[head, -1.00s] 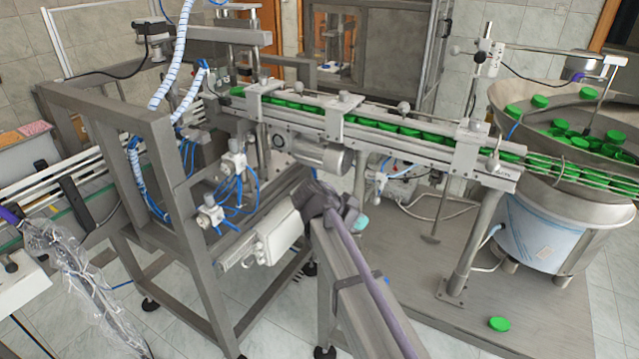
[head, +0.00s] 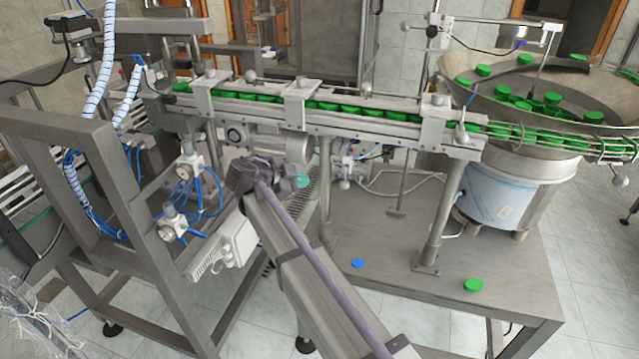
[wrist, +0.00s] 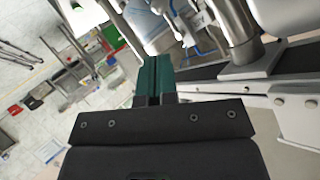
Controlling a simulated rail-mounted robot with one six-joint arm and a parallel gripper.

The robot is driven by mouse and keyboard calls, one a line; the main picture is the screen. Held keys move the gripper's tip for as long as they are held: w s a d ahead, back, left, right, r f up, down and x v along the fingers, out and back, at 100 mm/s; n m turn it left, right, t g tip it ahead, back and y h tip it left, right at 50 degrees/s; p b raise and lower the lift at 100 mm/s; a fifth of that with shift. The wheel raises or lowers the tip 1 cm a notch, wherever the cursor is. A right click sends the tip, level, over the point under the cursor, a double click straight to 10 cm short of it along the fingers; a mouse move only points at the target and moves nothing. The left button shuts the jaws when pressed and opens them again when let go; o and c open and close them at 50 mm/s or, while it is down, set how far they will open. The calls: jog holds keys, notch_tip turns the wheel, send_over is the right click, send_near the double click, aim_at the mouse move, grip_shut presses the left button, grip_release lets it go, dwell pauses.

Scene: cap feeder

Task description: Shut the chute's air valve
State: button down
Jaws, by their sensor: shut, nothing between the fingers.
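My gripper (head: 302,179) is under the chute in the head view, with its teal fingertips near the first support leg. In the wrist view its teal fingers (wrist: 155,78) are together and empty. A small cluster of fittings with tubing (head: 347,160) hangs beneath the chute (head: 400,132), to the right of the fingertips and apart from them; it may be the air valve, but its handle is too small to tell. In the wrist view, blue hoses and pale fittings (wrist: 200,35) show beyond the fingers, beside a metal post (wrist: 234,25).
Two round gauges with blue hoses (head: 185,172) sit on the left frame. Chute legs (head: 440,215) stand on a steel platform (head: 510,270). A green cap (head: 473,285) and a blue cap (head: 357,263) lie on it. The feeder bowl (head: 455,90) stands right.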

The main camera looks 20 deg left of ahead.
aim_at(341, 184)
jog(key=shift+b+x, duration=2.8)
jog(key=shift+x, duration=3.8)
